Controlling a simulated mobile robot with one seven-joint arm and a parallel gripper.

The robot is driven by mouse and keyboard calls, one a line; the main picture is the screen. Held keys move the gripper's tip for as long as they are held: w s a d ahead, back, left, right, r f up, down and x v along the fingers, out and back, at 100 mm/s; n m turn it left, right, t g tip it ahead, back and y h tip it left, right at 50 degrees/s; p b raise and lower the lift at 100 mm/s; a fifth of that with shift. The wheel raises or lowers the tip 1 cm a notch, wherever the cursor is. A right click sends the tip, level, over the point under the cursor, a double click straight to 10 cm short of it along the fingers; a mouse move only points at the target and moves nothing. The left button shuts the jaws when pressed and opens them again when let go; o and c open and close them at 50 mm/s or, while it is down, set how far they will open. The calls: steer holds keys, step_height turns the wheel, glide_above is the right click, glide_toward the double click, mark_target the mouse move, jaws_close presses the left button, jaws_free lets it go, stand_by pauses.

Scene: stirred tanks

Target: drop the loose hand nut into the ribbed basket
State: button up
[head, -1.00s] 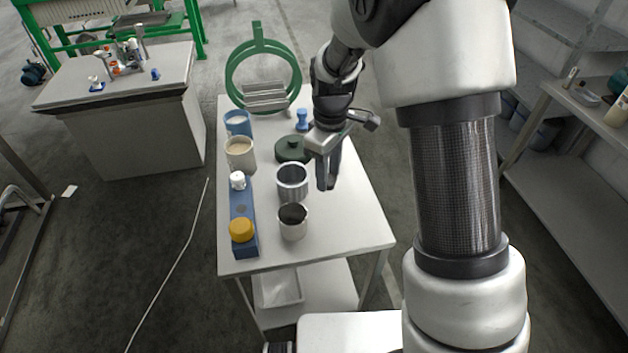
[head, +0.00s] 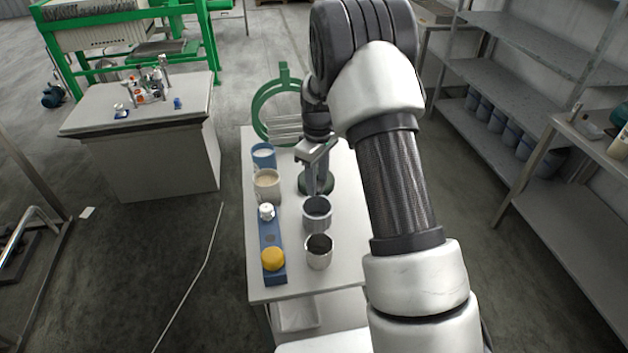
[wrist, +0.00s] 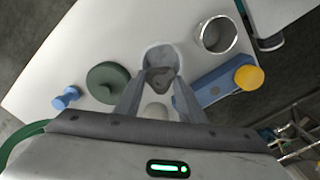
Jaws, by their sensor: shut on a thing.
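My gripper (head: 318,188) is low over the white table, by the dark green lid and just behind the grey metal cup. In the wrist view the fingers (wrist: 158,88) are shut on a small grey-brown piece, likely the hand nut (wrist: 160,82); its shape is partly hidden. A grey metal cup (head: 317,214), possibly the ribbed basket, stands upright in front of my gripper; it shows just beyond the fingertips in the wrist view (wrist: 161,53). A second, shiny metal cup (head: 319,253) stands nearer the front edge. I cannot make out ribs on either.
A blue block (head: 271,240) holds a yellow knob (head: 273,259) and a white knob (head: 266,212). A cream cup (head: 267,187) and blue cup (head: 263,157) stand behind it. A green ring stand (head: 262,105) rises at the back. The green lid (wrist: 107,83) is beside the fingers.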

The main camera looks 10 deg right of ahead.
steer(key=shift+f+b, duration=1.1)
steer(key=shift+f, duration=1.2)
steer(key=o, duration=1.1)
step_height(320, 180, up, 17)
steer(key=shift+r+b, duration=0.2)
steer(key=shift+b, duration=0.25)
